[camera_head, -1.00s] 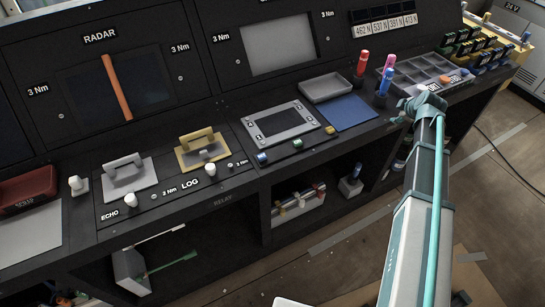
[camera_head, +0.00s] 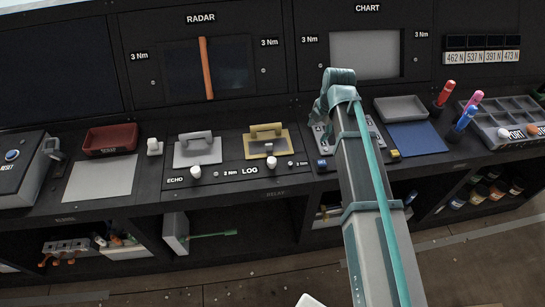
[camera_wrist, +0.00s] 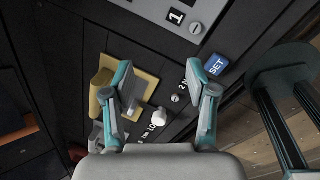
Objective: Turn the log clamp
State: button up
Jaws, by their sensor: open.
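The LOG position has a gold plate with a handle (camera_head: 266,138) and a white knob (camera_head: 271,162) at its front edge, beside the LOG label. I cannot tell which of these is the clamp. In the wrist view the gold plate (camera_wrist: 137,88) is partly behind the left finger, and the white knob (camera_wrist: 159,117) shows between the fingers, lower down. My gripper (camera_wrist: 168,84) is open and empty above the console, its fingers spread on either side of the knob in the picture. The head view hides its fingertips behind my arm.
The similar ECHO plate (camera_head: 197,149) and its white knob (camera_head: 195,171) are left of LOG. A framed panel (camera_head: 318,133) is partly behind my arm. Pens (camera_head: 446,93) stand to the right.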

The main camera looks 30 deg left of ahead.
aim_at(271, 160)
jog(key=s+a+r+n+g+h+p, duration=0.1)
jog(key=s+a+r+n, duration=0.2)
jog(key=s, duration=0.4)
jog(key=s+a+n+h, duration=0.1)
jog(key=s+a+n, duration=0.1)
jog(key=s+a, duration=0.45)
jog(key=f+p, duration=0.1)
jog(key=f, duration=0.2)
jog(key=s+f+p, duration=0.1)
jog(key=f, duration=0.3)
jog(key=d+f+p, duration=0.1)
jog(key=f, duration=0.2)
jog(key=shift+s+f, duration=0.15)
jog(key=shift+s, duration=0.1)
grip_shut()
